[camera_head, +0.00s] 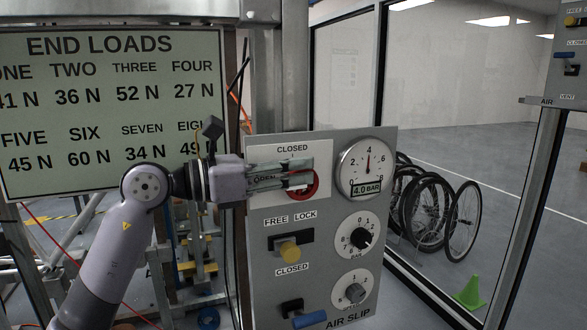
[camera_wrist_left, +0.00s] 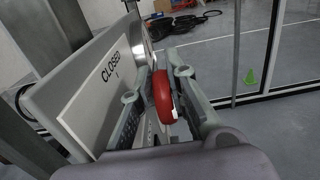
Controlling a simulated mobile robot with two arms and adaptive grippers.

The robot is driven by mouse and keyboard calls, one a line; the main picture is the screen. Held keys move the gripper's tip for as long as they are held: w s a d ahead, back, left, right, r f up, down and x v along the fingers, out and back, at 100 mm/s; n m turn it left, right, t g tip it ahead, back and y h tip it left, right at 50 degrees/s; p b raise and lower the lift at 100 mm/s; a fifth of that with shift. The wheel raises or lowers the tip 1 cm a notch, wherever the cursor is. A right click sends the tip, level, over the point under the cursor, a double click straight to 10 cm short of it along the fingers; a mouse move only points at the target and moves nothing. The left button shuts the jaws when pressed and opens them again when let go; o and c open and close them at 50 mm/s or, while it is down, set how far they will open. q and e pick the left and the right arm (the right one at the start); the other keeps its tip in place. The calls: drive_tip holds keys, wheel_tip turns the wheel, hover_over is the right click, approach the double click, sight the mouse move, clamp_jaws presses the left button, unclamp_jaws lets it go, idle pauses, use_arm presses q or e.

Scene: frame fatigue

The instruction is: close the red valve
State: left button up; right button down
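My left gripper (camera_head: 302,173) reaches in from the left, along the face of the panel. Its two fingers lie one above the other across the handle. In the left wrist view the red valve (camera_wrist_left: 163,97) sits between the fingers of my left gripper (camera_wrist_left: 162,75), which close in on it from both sides. My right gripper is not in view.
An "END LOADS" board (camera_head: 110,110) stands at left. Behind glass are wheels (camera_head: 440,205) and a green cone (camera_head: 470,292).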

use_arm(q)
clamp_jaws()
drive_tip(key=shift+r+y+p, duration=0.3)
drive_tip(key=shift+p, duration=0.35)
drive_tip(key=shift+y+p, duration=0.3)
drive_tip(key=shift+p, duration=0.05)
drive_tip(key=shift+d+f, duration=0.1)
drive_tip(key=shift+f, duration=0.1)
drive_tip(key=shift+o, duration=2.2)
unclamp_jaws()
